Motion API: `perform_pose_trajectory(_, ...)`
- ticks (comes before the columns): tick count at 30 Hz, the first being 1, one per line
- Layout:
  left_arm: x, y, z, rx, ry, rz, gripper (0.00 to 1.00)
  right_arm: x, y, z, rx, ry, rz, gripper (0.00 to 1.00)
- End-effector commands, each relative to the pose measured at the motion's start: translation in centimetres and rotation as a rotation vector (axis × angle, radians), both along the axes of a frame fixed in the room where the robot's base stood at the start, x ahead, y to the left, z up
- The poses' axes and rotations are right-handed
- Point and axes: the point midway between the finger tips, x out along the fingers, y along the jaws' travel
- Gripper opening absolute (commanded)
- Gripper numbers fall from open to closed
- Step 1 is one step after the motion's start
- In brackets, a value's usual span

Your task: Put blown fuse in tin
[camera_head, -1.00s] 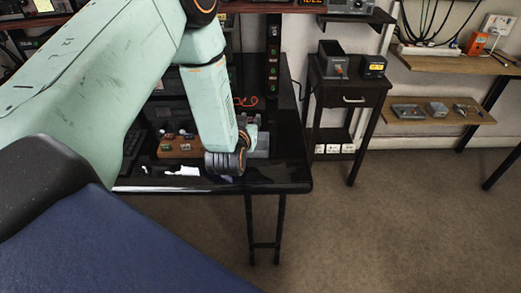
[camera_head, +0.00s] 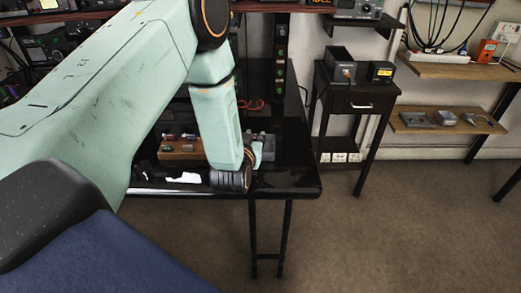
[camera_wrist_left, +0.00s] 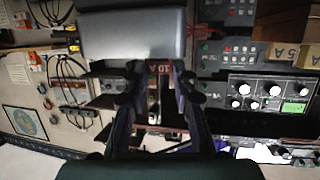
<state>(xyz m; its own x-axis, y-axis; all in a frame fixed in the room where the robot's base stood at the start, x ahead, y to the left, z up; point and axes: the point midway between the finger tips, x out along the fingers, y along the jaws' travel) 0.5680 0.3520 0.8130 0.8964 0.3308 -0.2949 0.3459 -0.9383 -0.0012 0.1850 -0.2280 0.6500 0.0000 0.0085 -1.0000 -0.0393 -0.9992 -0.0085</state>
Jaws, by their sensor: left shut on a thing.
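My left gripper (camera_wrist_left: 154,104) is shut on a small narrow thing with pale and reddish-brown parts, which looks like the fuse (camera_wrist_left: 154,97). A red-brown "10 A" label shows just beyond it. I cannot pick out the tin for certain. My right gripper is in no view.
A wooden block (camera_head: 181,150) with several small coloured pieces stands on the black table (camera_head: 290,150) behind the gripper. A dark stand (camera_head: 352,98) with two boxes and wooden wall shelves (camera_head: 448,122) are to the right. Open carpet lies in front.

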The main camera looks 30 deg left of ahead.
Motion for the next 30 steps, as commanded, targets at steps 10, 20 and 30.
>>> perform_pose_trajectory(10, 0.0, 0.0, 0.0, 0.0, 0.0, 0.001, 0.51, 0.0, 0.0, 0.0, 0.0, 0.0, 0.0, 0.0)
perform_pose_trajectory(20, -0.1, 0.0, 0.1, 0.0, 0.001, 0.001, 0.53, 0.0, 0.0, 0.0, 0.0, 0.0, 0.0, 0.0)
perform_pose_trajectory(30, -4.1, -1.6, 1.3, 0.0, 0.004, -0.002, 0.53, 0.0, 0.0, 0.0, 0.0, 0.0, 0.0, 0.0)
